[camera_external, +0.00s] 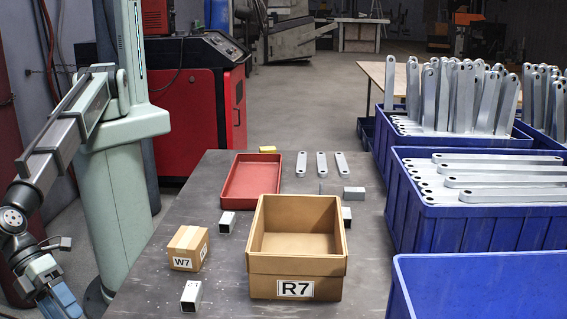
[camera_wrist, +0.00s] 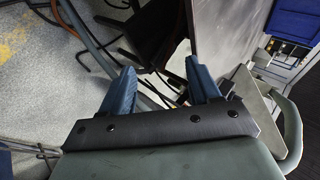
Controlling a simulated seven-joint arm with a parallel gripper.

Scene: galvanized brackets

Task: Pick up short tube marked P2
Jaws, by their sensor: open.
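Several short square metal tubes stand or lie on the dark table: one at the front left (camera_external: 191,296), one left of the big carton (camera_external: 227,222), one behind its right side (camera_external: 353,193) and one partly hidden at its right edge (camera_external: 346,216). I cannot read a P2 mark on any of them. My gripper (camera_wrist: 163,82) is open and empty in the wrist view, with two blue fingers apart. In the external view my gripper (camera_external: 58,300) hangs low at the left, off the table and away from every tube. No tube shows in the wrist view.
An open carton marked R7 (camera_external: 296,264) stands mid-table. A small box W7 (camera_external: 187,249), a red tray (camera_external: 225,180), flat brackets (camera_external: 321,164) and a yellow block (camera_external: 268,150) share the table (camera_external: 140,274). Blue bins (camera_external: 470,232) of brackets line the right side.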

